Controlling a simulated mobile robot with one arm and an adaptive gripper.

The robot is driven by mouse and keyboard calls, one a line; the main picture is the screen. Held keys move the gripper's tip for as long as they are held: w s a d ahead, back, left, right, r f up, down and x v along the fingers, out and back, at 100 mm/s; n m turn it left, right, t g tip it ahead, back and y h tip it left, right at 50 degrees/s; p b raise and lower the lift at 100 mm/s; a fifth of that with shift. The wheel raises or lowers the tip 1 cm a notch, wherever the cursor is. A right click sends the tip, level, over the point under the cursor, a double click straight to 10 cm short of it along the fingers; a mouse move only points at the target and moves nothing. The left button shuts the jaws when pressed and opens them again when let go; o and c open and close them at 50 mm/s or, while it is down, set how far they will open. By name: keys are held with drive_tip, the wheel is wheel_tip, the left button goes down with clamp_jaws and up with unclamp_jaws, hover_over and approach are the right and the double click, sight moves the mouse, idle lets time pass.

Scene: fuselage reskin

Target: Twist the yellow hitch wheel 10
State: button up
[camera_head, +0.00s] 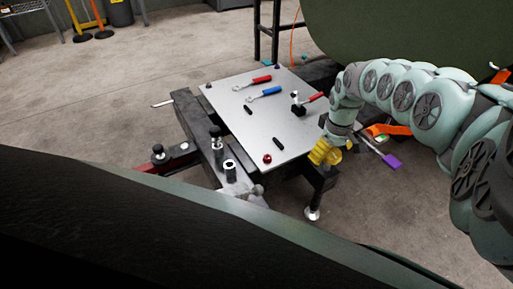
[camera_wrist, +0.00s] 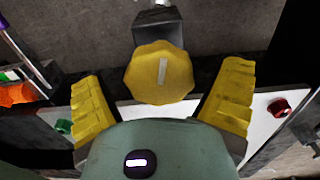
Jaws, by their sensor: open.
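The yellow hitch wheel (camera_wrist: 150,78) shows in the wrist view as a scalloped yellow knob with a pale bar mark on its face. My gripper (camera_wrist: 165,98) has two ribbed yellow fingers, one on each side of the wheel. The fingers are wide open with gaps to the wheel, and nothing is held. In the head view my gripper (camera_head: 323,156) is at the right front edge of the metal plate, and the wheel cannot be told apart from the yellow fingers there.
The metal plate (camera_head: 236,120) bears a red-handled tool (camera_head: 260,79), a blue-handled tool (camera_head: 270,92) and small black pieces. A red knob (camera_head: 267,159) sits near its front edge. A purple-ended tool (camera_head: 391,160) and an orange item (camera_head: 391,129) lie to the right. Open floor surrounds the frame.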

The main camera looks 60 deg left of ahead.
sight(332, 150)
wheel_tip(332, 150, up, 11)
drive_tip(key=shift+w+f, duration=0.1)
drive_tip(key=shift+f, duration=0.05)
drive_tip(key=shift+r, duration=0.7)
